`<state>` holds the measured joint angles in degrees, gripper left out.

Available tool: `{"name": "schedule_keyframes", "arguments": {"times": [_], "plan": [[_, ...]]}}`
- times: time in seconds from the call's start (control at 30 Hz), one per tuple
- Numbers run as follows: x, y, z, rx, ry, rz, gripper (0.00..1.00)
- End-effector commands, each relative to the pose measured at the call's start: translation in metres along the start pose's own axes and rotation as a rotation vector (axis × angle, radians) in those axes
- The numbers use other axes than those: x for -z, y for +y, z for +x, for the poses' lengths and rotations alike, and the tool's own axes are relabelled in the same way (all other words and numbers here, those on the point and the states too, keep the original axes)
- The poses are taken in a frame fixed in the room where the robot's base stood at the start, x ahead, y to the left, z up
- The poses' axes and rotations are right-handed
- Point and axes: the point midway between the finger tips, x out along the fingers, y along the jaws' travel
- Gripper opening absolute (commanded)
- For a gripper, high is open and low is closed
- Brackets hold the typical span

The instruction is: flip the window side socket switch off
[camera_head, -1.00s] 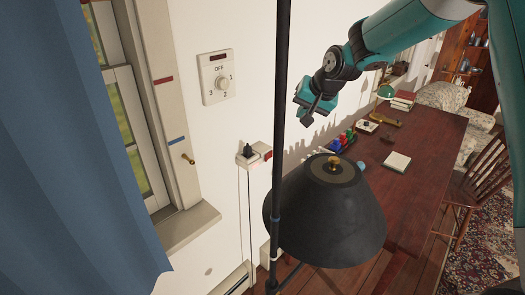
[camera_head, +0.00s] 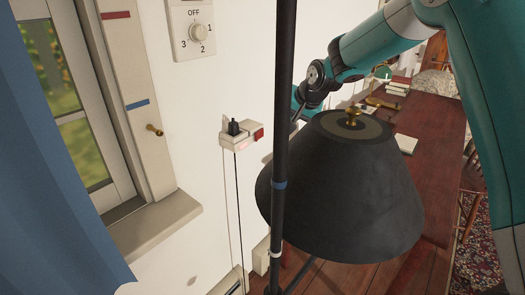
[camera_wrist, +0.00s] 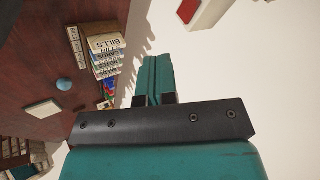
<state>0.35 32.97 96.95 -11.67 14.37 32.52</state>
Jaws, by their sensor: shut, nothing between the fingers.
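The window side socket (camera_head: 232,141) is a white box on the wall just right of the window, with a black plug (camera_head: 235,127) in its top. Its red switch (camera_head: 258,133) is on the right end, and a small reddish glow shows on its front. In the wrist view the red switch (camera_wrist: 188,11) shows at the top edge on the white socket (camera_wrist: 208,14). My gripper (camera_wrist: 157,62) is shut and empty, apart from the switch. In the head view it is right of the socket, partly hidden by the lamp pole and shade.
A black floor lamp's shade (camera_head: 345,195) and pole (camera_head: 282,100) stand in front of my arm. A blue curtain (camera_head: 50,180) and window sill (camera_head: 155,235) are at left. A dial (camera_head: 197,33) is above the socket. The wooden desk (camera_head: 435,140) holds books.

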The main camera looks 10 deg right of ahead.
Motion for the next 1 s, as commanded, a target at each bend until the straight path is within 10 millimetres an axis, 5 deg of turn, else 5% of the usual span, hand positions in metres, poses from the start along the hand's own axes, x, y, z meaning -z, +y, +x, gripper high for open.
{"name": "schedule_keyframes", "arguments": {"times": [0.27, 0.7, 1.0], "plan": [[-0.008, -0.002, 0.023, 0.004, -0.006, -0.009, 0.0], [-0.008, -0.002, 0.11, 0.003, -0.005, -0.008, 0.0], [-0.007, -0.032, 0.127, 0.003, -0.002, -0.006, 0.0]]}}
